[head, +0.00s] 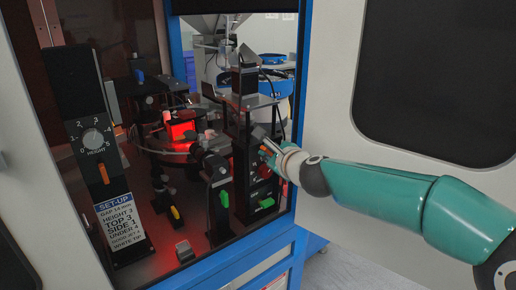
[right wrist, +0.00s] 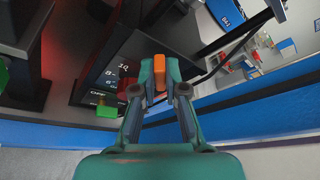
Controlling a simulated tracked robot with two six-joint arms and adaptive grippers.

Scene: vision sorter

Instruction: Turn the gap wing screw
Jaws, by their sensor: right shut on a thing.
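An orange wing screw (right wrist: 159,64), which looks like the gap wing screw, sits between the fingertips of my right gripper (right wrist: 158,80) in the right wrist view. The gripper is shut on it. In the head view my right gripper (head: 267,150) reaches in from the right to the black post at the cabinet's right edge. There the fingers and dark parts largely hide the screw, and I cannot tell its turn angle. My left gripper is not in view.
A set-up card (head: 117,220) stands at left below a height dial (head: 93,138) with an orange screw (head: 104,174). Green knobs (head: 266,203) and a yellow knob (head: 175,212) sit on nearby mounts. The blue cabinet frame (head: 283,240) borders the opening close to my right arm.

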